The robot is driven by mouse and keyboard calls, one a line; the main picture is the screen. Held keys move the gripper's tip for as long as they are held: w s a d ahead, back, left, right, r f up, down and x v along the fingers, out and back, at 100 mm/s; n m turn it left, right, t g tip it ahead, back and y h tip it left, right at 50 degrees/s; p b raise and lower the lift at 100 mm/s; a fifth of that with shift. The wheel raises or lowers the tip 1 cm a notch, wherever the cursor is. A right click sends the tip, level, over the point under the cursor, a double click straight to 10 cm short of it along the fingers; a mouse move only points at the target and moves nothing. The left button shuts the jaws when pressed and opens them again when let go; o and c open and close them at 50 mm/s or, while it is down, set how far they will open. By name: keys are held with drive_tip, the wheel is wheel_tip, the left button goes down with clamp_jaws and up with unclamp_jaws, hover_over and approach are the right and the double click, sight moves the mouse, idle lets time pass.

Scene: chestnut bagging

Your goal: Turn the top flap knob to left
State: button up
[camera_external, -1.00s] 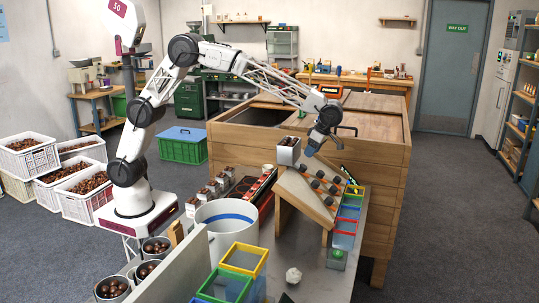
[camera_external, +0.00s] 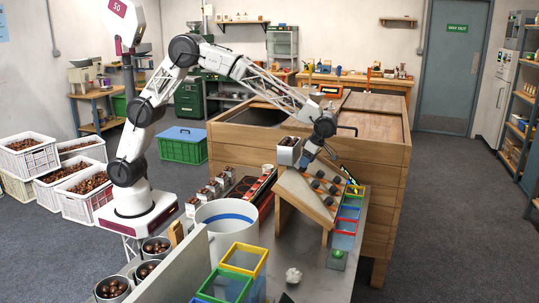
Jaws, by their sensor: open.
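A sloped wooden board (camera_external: 300,188) stands on the grey bench, with several dark knobs in rows on its face. My gripper (camera_external: 304,165) is at the board's upper end, pointing down, close to the uppermost knobs. It is open. The top flap knob is at or behind my fingers, and I cannot tell whether they touch it or which way it is turned. Lower dark knobs (camera_external: 328,201) show clearly on the board.
Colored frames (camera_external: 344,226) line the board's right side. A large wooden bin (camera_external: 385,165) stands behind. A white bucket (camera_external: 226,218) stands at the front left.

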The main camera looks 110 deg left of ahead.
sight(304, 171)
drive_tip(key=shift+x, duration=1.35)
drive_tip(key=shift+c, duration=0.2)
drive_tip(key=c, duration=0.9)
drive_tip(key=shift+m, duration=1.3)
drive_tip(key=o, duration=0.9)
drive_tip(key=shift+o, duration=0.2)
drive_tip(key=shift+w+r, duration=0.1)
drive_tip(key=shift+r, duration=0.1)
